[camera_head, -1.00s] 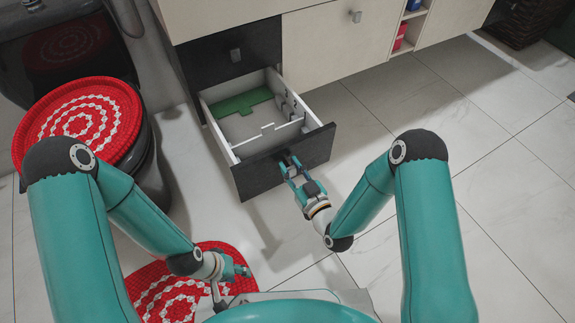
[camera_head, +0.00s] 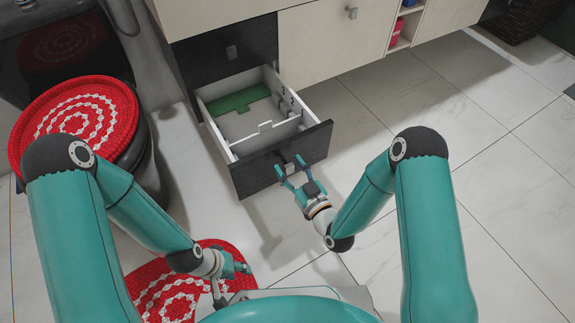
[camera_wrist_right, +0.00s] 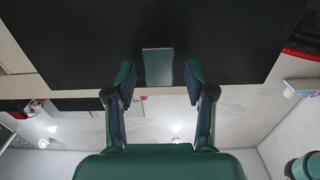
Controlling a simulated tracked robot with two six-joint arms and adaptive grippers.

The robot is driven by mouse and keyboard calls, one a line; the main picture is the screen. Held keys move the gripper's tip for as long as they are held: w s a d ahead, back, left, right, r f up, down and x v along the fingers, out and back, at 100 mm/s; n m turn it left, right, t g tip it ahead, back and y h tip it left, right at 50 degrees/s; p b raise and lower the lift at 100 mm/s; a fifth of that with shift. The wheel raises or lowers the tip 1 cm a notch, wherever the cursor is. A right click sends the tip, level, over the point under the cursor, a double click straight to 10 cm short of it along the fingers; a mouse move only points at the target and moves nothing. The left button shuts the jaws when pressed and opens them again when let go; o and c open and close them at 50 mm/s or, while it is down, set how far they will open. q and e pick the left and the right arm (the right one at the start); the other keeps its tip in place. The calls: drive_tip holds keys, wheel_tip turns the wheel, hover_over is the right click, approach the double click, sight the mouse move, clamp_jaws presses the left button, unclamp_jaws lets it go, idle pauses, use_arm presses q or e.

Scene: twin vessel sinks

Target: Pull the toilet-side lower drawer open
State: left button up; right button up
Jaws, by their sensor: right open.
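The toilet-side lower drawer (camera_head: 257,167) has a dark front and stands well open below a shut dark upper drawer (camera_head: 227,58). Its inside shows a green patch and pale dividers. My right gripper (camera_head: 289,174) is open at the drawer front. In the right wrist view, the grey handle (camera_wrist_right: 158,67) lies between the two spread fingers of the gripper (camera_wrist_right: 158,85), with gaps on both sides. My left gripper (camera_head: 238,268) is low over the red and white mat, away from the drawer; its finger state is unclear.
A toilet with a round red and white cover (camera_head: 75,122) stands to the left of the drawer. A red and white mat (camera_head: 165,295) lies on the floor. Pale cabinet doors (camera_head: 335,45) are at the back. The tiled floor at the right is clear.

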drive_tip(key=v, duration=1.1)
